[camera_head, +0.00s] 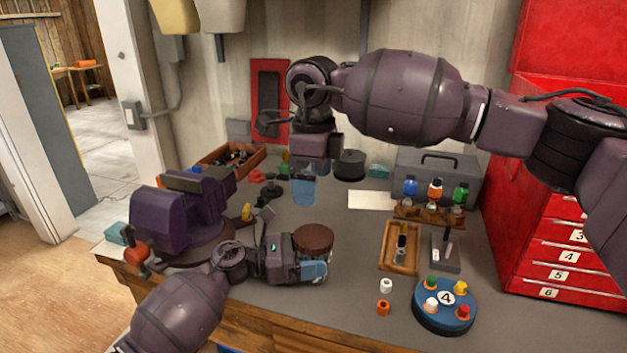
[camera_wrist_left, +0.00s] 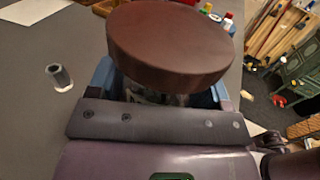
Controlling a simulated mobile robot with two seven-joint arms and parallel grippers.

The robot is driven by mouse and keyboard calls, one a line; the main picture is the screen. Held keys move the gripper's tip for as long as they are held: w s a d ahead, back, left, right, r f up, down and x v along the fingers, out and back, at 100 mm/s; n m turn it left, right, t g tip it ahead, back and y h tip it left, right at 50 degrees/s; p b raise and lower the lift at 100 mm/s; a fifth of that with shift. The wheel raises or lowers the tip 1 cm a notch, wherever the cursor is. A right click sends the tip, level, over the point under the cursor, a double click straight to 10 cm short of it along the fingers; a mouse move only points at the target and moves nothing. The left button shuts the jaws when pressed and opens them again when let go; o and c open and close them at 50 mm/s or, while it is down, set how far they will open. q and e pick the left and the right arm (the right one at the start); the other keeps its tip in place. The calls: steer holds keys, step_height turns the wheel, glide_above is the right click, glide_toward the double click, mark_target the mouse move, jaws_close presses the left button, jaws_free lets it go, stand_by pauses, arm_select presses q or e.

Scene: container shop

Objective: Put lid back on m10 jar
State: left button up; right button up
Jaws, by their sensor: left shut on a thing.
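A dark brown round lid (camera_head: 313,237) sits in the jaws of my left gripper (camera_head: 315,272), low over the front of the bench. In the left wrist view the lid (camera_wrist_left: 172,45) lies flat across the top of the blue fingers, which are shut on it. Something greyish shows between the fingers under the lid, too hidden to name.
A purple vise (camera_head: 185,215) stands left of my left gripper. A wooden tray (camera_head: 400,246), a bottle rack (camera_head: 430,209) and a round blue holder (camera_head: 445,312) are at the right. Small white (camera_head: 386,286) and orange (camera_head: 383,307) pieces stand near the front.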

arm_select(q)
steer(key=o, duration=1.8)
steer(key=shift+c, duration=0.2)
steer(key=a, duration=0.4)
steer(key=s+a+b, duration=0.1)
steer(key=a, duration=0.1)
steer(key=shift+a+f, duration=0.1)
steer(key=shift+f, duration=0.05)
steer(key=shift+a, duration=0.65)
arm_select(e)
steer(key=shift+w+f, duration=0.1)
steer(key=shift+f, duration=0.85)
arm_select(q)
steer(key=shift+s, duration=0.15)
